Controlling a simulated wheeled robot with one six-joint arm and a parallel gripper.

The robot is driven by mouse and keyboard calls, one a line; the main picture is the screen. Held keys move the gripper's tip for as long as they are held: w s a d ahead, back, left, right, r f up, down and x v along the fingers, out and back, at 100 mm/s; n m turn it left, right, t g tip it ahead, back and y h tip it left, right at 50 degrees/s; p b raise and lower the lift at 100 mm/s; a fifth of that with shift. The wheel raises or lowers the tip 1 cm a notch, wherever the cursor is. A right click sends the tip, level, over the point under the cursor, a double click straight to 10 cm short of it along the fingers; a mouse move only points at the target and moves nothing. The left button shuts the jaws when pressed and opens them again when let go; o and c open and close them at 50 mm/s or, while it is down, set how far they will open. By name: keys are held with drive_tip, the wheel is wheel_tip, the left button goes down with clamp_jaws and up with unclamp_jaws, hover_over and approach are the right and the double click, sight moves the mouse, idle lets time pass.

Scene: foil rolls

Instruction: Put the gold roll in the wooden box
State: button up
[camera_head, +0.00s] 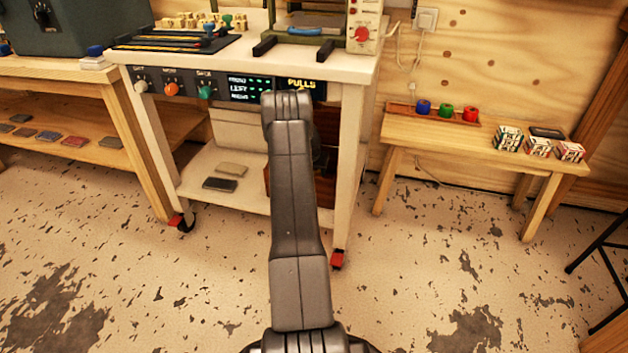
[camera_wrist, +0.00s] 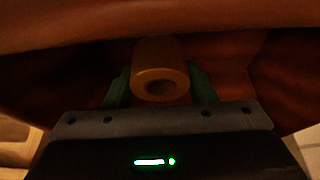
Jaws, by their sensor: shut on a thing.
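The gold roll (camera_wrist: 161,70) shows in the wrist view as a dull tan-gold cylinder, its open end and dark hole facing the camera. My gripper (camera_wrist: 160,88) has its green fingers on either side of the roll and is shut on it. Dim red-brown wooden surfaces surround them; whether the roll touches any cannot be told. The wooden box (camera_head: 326,187) shows partly in the head view on the cart's lower shelf, red-brown, mostly behind my arm. My gripper and the roll are hidden there.
The white cart (camera_head: 352,150) has a top overhanging the lower shelf and legs at its sides. Flat grey pieces (camera_head: 222,184) lie on that shelf. A bench (camera_head: 440,133) at right holds a rack of blue, green and red rolls (camera_head: 445,110) and small cartons (camera_head: 538,146).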

wheel_tip(320, 180, down, 3)
drive_tip(key=shift+f+b, duration=0.15)
drive_tip(key=shift+b, duration=0.25)
drive_tip(key=shift+f, duration=0.1)
drive_tip(key=o, duration=1.1)
drive_tip(key=p+v, duration=0.4)
drive_tip(key=v, duration=0.8)
